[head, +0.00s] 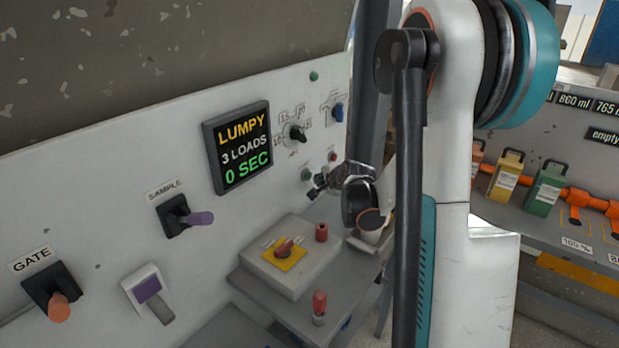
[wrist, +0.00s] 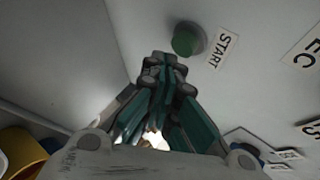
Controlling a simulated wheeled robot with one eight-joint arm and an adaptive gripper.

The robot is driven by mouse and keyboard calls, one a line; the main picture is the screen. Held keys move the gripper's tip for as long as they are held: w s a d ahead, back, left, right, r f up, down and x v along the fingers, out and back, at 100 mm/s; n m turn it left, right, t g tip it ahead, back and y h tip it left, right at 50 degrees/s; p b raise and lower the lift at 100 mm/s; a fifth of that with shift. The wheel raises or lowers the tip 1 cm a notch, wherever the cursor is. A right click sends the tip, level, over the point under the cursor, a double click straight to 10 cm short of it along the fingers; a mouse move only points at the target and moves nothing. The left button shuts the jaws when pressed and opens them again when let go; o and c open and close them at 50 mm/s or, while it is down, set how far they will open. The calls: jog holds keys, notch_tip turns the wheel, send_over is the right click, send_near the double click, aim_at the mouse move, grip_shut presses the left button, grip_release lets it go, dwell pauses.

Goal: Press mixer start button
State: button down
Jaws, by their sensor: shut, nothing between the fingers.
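The mixer start button is a round green button (wrist: 187,40) on the pale panel, with a START label (wrist: 221,48) beside it in the wrist view. My gripper (wrist: 165,66) is shut and empty, with its fingertips just below and left of the button in that view. I cannot tell how far the tips are from the panel surface. In the head view, my gripper (head: 317,190) is close to the panel by a small green button (head: 306,174), which appears to be the same one. My arm hides part of the panel to the right.
A display (head: 241,147) reads LUMPY, 3 LOADS, 0 SEC. A small red button (head: 332,156), a dial (head: 297,133) and a blue knob (head: 338,112) are close by. A grey box with a yellow-plated red switch (head: 286,248) stands below. Sample (head: 185,216) and gate (head: 55,296) levers are left.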

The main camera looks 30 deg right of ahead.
jog(key=shift+w, duration=0.15)
jog(key=shift+w+a, duration=0.1)
jog(key=shift+w, duration=0.15)
